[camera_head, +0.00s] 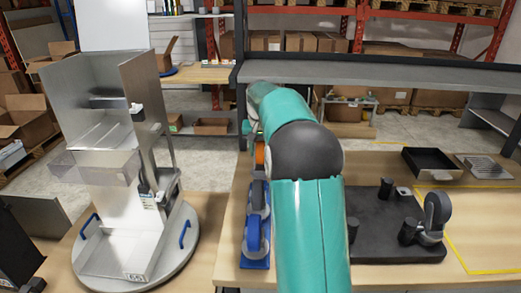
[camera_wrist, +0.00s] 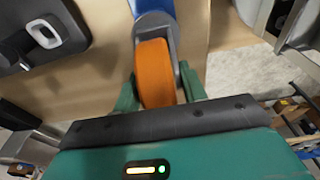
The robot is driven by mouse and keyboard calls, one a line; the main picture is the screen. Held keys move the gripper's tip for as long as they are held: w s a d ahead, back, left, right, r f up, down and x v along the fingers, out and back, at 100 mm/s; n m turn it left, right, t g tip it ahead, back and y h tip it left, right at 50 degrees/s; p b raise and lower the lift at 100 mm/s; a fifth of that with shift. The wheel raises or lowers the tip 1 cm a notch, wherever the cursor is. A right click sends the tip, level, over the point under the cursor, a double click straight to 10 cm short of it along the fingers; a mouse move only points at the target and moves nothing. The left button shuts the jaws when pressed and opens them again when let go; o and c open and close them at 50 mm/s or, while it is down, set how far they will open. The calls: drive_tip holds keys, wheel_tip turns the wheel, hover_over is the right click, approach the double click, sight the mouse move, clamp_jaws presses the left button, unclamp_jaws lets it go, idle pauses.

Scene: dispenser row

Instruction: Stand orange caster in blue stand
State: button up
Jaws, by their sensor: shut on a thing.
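The orange caster (camera_wrist: 155,72), an orange wheel in a grey fork, is between the green fingers of my gripper (camera_wrist: 158,88) in the wrist view. My gripper is shut on it. In the head view only a sliver of the orange caster (camera_head: 260,153) shows beside my teal arm, which hides my gripper. Blue also shows beyond the caster in the wrist view, probably the blue stand (camera_wrist: 158,5). Whether the orange caster touches the stand is unclear.
A black plate (camera_head: 385,245) with dark posts and a grey caster (camera_head: 435,215) lies right of my arm. A black tray (camera_head: 431,163) is behind it. A metal dispenser (camera_head: 110,170) on a round turntable stands left. A grey shelf (camera_head: 370,75) spans the back.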

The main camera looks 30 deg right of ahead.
drive_tip(key=shift+f, duration=1.85)
drive_tip(key=o, duration=1.3)
drive_tip(key=r, duration=0.4)
drive_tip(key=s+a+r, duration=0.1)
drive_tip(key=r, duration=0.8)
drive_tip(key=shift+s+a+r, duration=0.15)
drive_tip(key=shift+s+a, duration=0.05)
drive_tip(key=shift+s, duration=0.15)
drive_tip(key=shift+r, duration=0.15)
